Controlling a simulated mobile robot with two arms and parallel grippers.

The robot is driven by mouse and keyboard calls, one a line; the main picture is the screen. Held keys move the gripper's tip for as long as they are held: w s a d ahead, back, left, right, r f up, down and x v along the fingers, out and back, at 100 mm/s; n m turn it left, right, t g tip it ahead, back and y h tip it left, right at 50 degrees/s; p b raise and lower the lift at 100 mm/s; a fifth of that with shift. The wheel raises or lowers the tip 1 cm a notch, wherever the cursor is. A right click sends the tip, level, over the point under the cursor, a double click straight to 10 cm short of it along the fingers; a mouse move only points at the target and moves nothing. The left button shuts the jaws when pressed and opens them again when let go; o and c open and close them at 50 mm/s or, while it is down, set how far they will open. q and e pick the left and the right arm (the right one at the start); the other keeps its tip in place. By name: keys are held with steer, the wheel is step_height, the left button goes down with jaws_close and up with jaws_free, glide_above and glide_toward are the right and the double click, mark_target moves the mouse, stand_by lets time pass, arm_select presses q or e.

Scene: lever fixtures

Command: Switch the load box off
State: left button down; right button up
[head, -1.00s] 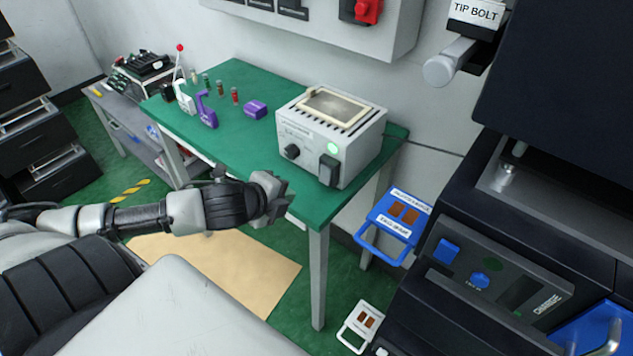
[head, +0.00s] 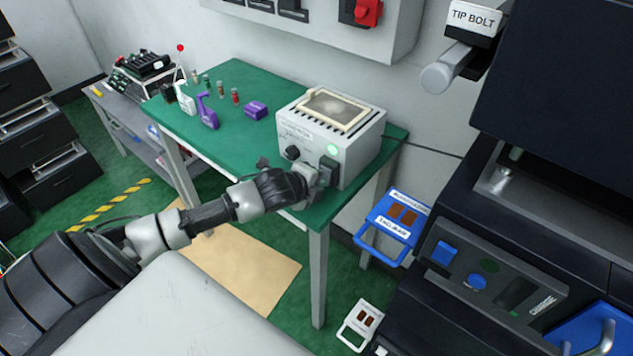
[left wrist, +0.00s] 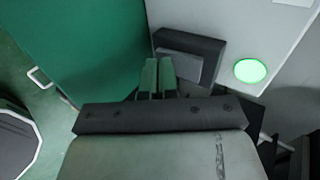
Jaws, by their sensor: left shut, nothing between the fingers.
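The load box (head: 352,146) is a light grey box with a vented top, standing on the green table. Its front carries a black knob (head: 292,152), a lit green lamp (head: 332,149) and a black rocker switch (head: 328,168). In the left wrist view the switch (left wrist: 190,58) and the glowing lamp (left wrist: 250,70) show close up. My left gripper (head: 322,176) is shut and empty, with its fingertips (left wrist: 158,77) right at the switch; I cannot tell whether they touch it. The arm hides part of the box's lower front. My right gripper is not in view.
The green table (head: 225,131) holds a purple block (head: 256,110) and several small items at its far left. A dark machine (head: 520,230) fills the right side. A red switch (head: 367,12) is on the wall cabinet.

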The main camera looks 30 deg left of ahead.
arm_select(q)
steer(key=shift+w+f+b, duration=0.15)
steer(key=shift+f+b, duration=0.05)
steer(key=shift+b, duration=0.2)
steer(key=shift+r, duration=0.2)
steer(key=shift+r+p, duration=0.1)
steer(key=shift+p, duration=0.25)
steer(key=shift+r+p, duration=0.75)
steer(key=shift+p, duration=0.1)
